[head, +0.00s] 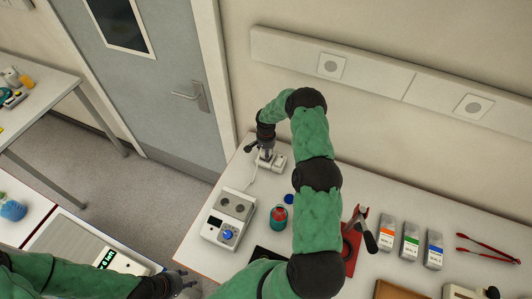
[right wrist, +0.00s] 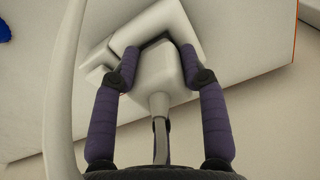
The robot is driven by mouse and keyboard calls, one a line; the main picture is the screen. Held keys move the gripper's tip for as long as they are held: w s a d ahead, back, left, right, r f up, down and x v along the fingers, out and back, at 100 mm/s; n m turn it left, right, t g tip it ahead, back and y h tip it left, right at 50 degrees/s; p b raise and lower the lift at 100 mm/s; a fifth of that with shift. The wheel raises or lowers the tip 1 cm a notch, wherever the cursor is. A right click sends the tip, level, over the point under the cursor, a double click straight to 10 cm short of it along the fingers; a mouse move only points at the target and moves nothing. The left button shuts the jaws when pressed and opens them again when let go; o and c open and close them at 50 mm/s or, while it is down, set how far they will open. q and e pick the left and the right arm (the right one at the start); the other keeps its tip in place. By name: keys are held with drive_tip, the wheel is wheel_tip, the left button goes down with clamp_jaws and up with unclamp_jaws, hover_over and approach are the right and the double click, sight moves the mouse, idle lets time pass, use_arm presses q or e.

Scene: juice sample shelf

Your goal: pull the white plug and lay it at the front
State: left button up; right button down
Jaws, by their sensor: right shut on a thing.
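The white plug (right wrist: 158,72) sits between my right gripper's two purple fingers (right wrist: 158,65) in the right wrist view, and they are shut on it. A grey cord comes out of the plug toward the camera. Behind the plug is a white socket block (right wrist: 168,22); I cannot tell if the plug is still seated in it. In the head view my right gripper (head: 262,145) is over the white socket block (head: 279,162) at the table's back left. My left gripper (head: 185,281) is low in the head view, near the table's front left; its jaw opening is unclear.
A white device (head: 240,205) with a blue knob and a red-and-teal jar (head: 279,217) stand on the white table. A red stand (head: 351,245), several labelled packs (head: 410,240) and red tongs (head: 486,248) are to the right. My right arm crosses over the table.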

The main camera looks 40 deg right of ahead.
drive_tip(key=shift+r, duration=0.25)
idle(0.3)
drive_tip(key=shift+r, duration=1.55)
